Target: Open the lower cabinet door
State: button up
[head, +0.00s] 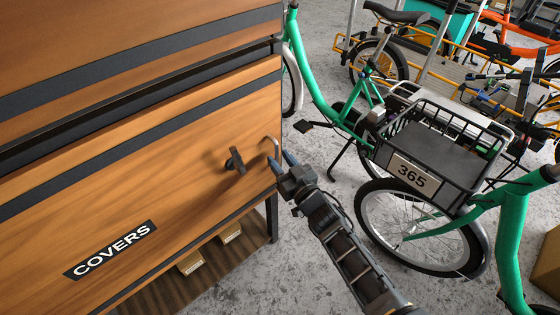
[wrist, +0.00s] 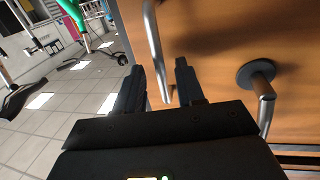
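The lower cabinet door (head: 150,190) is an orange-brown wooden panel labelled COVERS, and it looks shut. A thin metal bar handle (head: 271,146) is near its right edge; it also shows in the wrist view (wrist: 153,40). A dark T-shaped handle (head: 235,160) is left of the bar; in the wrist view it has a round base (wrist: 257,75). My gripper (head: 282,161) is at the door's right edge, by the bar handle. In the wrist view my gripper (wrist: 160,72) is open, with the bar showing between its two fingers. I cannot tell whether they touch it.
Another wooden panel (head: 120,40) is above the door. Small boxes (head: 190,262) sit on a low shelf below. A green cargo bike with a basket (head: 440,140) numbered 365 stands close on the right. Grey floor (head: 310,240) shows between it and the cabinet.

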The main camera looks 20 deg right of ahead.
jog(key=shift+w+a, duration=0.1)
jog(key=shift+w, duration=0.3)
jog(key=shift+c, duration=0.3)
grip_shut()
